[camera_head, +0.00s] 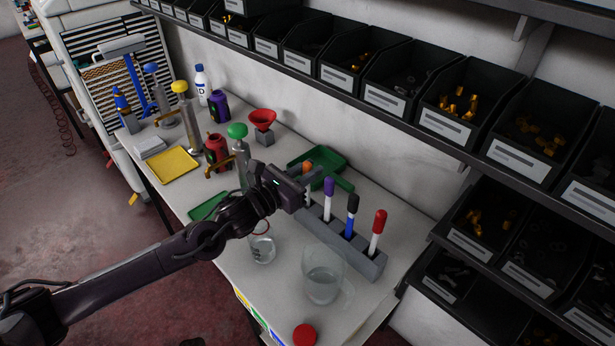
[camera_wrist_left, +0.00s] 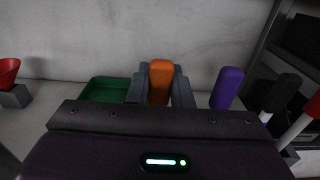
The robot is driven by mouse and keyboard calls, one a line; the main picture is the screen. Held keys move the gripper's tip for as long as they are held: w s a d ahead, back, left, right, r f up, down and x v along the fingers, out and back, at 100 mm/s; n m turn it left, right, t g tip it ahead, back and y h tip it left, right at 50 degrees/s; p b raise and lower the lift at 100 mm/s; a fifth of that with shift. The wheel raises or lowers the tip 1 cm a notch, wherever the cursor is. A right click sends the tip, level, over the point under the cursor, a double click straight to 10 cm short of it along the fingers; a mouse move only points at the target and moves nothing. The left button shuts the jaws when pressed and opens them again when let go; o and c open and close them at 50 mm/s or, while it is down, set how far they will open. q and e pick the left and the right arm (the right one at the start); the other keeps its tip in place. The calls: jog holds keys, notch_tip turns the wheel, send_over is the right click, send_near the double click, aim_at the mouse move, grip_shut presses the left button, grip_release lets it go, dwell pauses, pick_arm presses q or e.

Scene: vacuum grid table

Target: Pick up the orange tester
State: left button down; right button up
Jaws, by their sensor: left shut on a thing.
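The orange tester (camera_wrist_left: 160,82) is between the two fingers of my left gripper (camera_wrist_left: 160,90), which is shut on its orange cap in the left wrist view. In the head view only a little of the orange cap (camera_head: 307,168) shows past my left gripper (camera_head: 302,182). The tester's lower part is hidden, so I cannot tell whether it still sits in the grey rack (camera_head: 371,267). Purple (camera_head: 328,198), black (camera_head: 351,213) and red (camera_head: 377,232) capped testers stand upright in the rack to the right. My right gripper is not in view.
A glass beaker (camera_head: 262,248) and a clear jug (camera_head: 322,274) stand in front of the rack. A green tray (camera_head: 330,160) lies behind it. A red funnel (camera_head: 262,120) and a green-topped dispenser (camera_head: 238,132) stand left. Shelved bins (camera_head: 392,100) overhang the table's back.

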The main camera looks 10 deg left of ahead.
pick_arm(q)
jog(key=shift+r, duration=0.65)
notch_tip(320, 180, up, 17)
jog(key=shift+r+b, duration=0.15)
jog(key=shift+b, duration=0.55)
jog(key=shift+r, duration=0.65)
